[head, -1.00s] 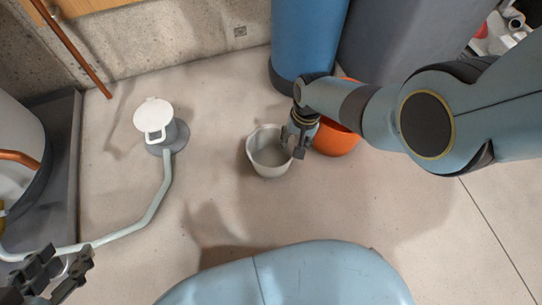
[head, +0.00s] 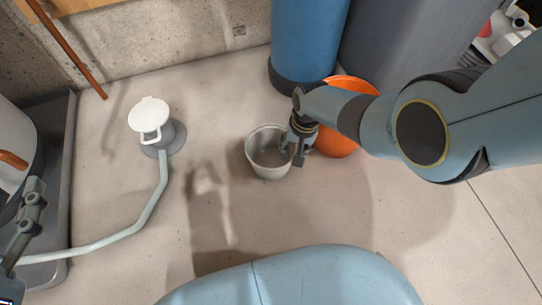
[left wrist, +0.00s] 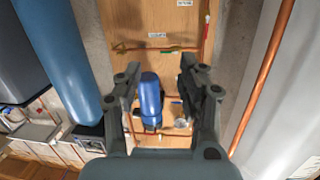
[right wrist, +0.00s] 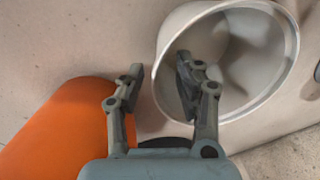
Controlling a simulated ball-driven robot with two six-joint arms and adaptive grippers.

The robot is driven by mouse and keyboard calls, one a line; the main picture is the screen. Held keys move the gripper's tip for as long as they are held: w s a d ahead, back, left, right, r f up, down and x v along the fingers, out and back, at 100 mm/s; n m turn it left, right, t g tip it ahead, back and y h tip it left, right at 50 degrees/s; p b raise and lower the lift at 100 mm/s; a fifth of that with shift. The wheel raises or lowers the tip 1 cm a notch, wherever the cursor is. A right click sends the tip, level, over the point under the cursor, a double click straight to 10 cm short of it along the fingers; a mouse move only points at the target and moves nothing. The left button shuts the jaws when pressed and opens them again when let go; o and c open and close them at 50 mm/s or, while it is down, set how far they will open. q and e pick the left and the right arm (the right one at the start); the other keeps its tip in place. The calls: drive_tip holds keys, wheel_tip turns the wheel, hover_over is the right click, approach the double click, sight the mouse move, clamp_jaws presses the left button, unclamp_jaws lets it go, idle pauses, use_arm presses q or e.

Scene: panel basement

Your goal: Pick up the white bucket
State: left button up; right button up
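The white bucket (head: 266,171) stands upright on the floor, left of the orange bucket, in the head view. My right gripper (head: 292,153) is at the white bucket's right rim. In the right wrist view, the white bucket (right wrist: 240,65) is at upper right. One finger of my right gripper (right wrist: 158,67) reaches over its opening and the other is outside, with the rim between them and a gap left. My left gripper (head: 30,205) is at the far left of the head view, well away from the bucket. In the left wrist view my left gripper (left wrist: 158,82) is open and empty.
An orange bucket (head: 340,142) stands close behind my right gripper. A blue cylinder (head: 305,45) and a grey tank (head: 410,40) stand behind. A white-lidded floor fitting (head: 149,116) with a pale pipe (head: 135,225) is on the left. The floor between is clear.

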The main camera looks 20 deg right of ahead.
drive_tip(key=shift+a+f+b, duration=0.1)
drive_tip(key=shift+f+b, duration=0.6)
drive_tip(key=shift+f, duration=0.25)
use_arm(q)
drive_tip(key=w+d+r+m+t+h, duration=0.1)
drive_tip(key=w+r+t, duration=0.2)
drive_tip(key=r, duration=0.6)
drive_tip(key=shift+w+r+t+h, duration=0.3)
drive_tip(key=shift+w+r+t, duration=0.05)
drive_tip(key=shift+t, duration=0.35)
use_arm(e)
clamp_jaws()
